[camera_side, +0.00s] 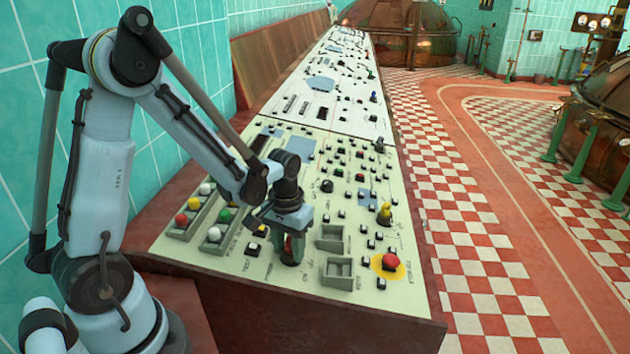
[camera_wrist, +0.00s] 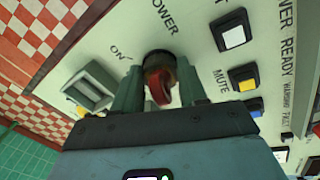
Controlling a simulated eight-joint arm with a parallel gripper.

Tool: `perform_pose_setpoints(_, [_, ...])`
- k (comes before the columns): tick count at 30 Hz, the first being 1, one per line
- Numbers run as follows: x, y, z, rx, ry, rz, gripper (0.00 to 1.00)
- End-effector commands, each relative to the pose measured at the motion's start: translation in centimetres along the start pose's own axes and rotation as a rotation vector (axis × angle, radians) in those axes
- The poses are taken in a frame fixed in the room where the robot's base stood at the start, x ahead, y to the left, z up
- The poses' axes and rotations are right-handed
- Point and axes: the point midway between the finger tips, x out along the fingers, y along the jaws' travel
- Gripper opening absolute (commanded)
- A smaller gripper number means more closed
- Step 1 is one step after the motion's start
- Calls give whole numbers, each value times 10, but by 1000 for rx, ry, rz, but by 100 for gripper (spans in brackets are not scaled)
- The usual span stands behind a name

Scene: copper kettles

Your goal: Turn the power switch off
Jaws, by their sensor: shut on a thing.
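The power switch (camera_wrist: 159,88) is a red rotary knob on a dark round base. In the wrist view it sits under the word POWER, with ON printed to its upper left. My gripper (camera_wrist: 157,92) points down at the panel, with one green-grey finger on each side of the knob, shut on it. In the side view, the red of the switch (camera_side: 288,244) shows between the fingers of my gripper (camera_side: 290,252) near the front of the panel. The fingers and wrist hide part of the knob, so its exact pointing direction is hard to tell.
Close by are a white button (camera_wrist: 233,37), a yellow button (camera_wrist: 247,86) and a grey recessed frame (camera_wrist: 90,87). A red mushroom button (camera_side: 390,261) on a yellow disc stands to the right. Coloured round buttons (camera_side: 205,189) are to the left. The checkered floor (camera_side: 470,240) lies beyond the console.

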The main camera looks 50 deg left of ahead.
Motion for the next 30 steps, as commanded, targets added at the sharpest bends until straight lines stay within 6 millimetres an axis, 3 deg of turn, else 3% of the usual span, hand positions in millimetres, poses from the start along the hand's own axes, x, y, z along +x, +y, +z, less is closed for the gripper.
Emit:
perform_pose_setpoints(12, [0, 0, -1, -113, 5, 0, 11])
perform_pose_setpoints(30, [0, 1, -2, -135, 5, 1, 11])
